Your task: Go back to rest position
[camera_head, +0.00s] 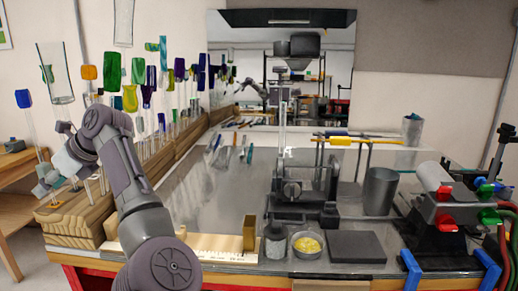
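My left arm rises from the bottom edge and bends over to the left. My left gripper (45,182) is at the far left, in front of the wooden rod rack (75,228) and beside its glass rods. It is small and partly turned away, so I cannot tell whether its fingers are open or holding a rod. Several coloured glass pieces on thin rods, such as a green one (112,72) and an orange one (89,72), stand in the rack behind my arm. My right gripper is not in view.
A torch-like device (445,205) with red and green knobs stands at the right. A metal cylinder (380,190), a bowl with yellow bits (306,244) and a dark block (356,246) are on the bench. A wooden table (18,212) is at the far left.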

